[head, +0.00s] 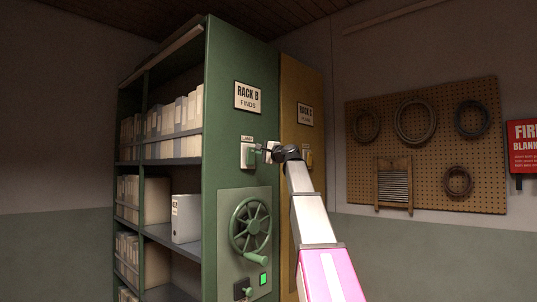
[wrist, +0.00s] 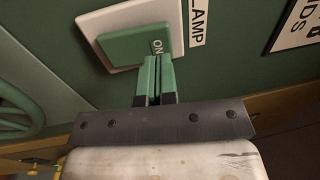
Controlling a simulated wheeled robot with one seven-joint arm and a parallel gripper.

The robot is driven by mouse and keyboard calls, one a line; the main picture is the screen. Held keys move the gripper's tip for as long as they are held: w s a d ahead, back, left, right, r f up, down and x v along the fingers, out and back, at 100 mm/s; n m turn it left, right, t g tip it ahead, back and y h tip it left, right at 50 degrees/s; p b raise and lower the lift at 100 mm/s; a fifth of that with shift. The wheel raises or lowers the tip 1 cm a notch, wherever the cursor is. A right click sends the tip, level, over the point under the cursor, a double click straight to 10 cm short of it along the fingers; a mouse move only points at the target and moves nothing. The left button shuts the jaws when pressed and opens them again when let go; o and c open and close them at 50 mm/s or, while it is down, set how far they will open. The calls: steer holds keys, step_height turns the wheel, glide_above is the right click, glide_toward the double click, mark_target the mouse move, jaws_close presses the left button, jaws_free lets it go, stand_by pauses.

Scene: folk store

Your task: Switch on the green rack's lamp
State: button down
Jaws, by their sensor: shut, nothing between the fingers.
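The green rack (head: 228,140), signed "RACK B FINDS", stands at the centre left of the head view. Its lamp switch (head: 248,157) is on the end panel below that sign. In the wrist view the switch has a green rocker (wrist: 132,42) marked "ON" on a white plate (wrist: 98,22), next to a partly visible "LAMP" label (wrist: 197,22). My gripper (wrist: 155,58) is shut and empty, its fingertips at the rocker's edge by the word "ON". I cannot tell whether they touch it. In the head view my gripper (head: 263,152) partly covers the switch area.
A handwheel (head: 250,224) and a lit green button (head: 263,279) sit below the switch. A yellow rack (head: 291,90), signed "RACK C", stands right behind, with its own switch (head: 308,158) close to my wrist. A pegboard (head: 435,140) hangs on the right wall.

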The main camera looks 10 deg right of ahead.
mark_target(252, 150)
steer(key=shift+x, duration=1.35)
steer(key=shift+w+a+r, duration=0.2)
steer(key=shift+w+r, duration=0.05)
steer(key=shift+w, duration=0.05)
steer(key=shift+f+g+h, duration=0.1)
steer(key=shift+g+h, duration=0.2)
steer(key=shift+s, duration=0.15)
steer(key=shift+s+d, duration=0.2)
steer(key=shift+s, duration=0.1)
steer(key=r+v, duration=0.2)
steer(key=v, duration=1)
steer(key=shift+s+d+r, duration=0.35)
steer(key=shift+s, duration=0.05)
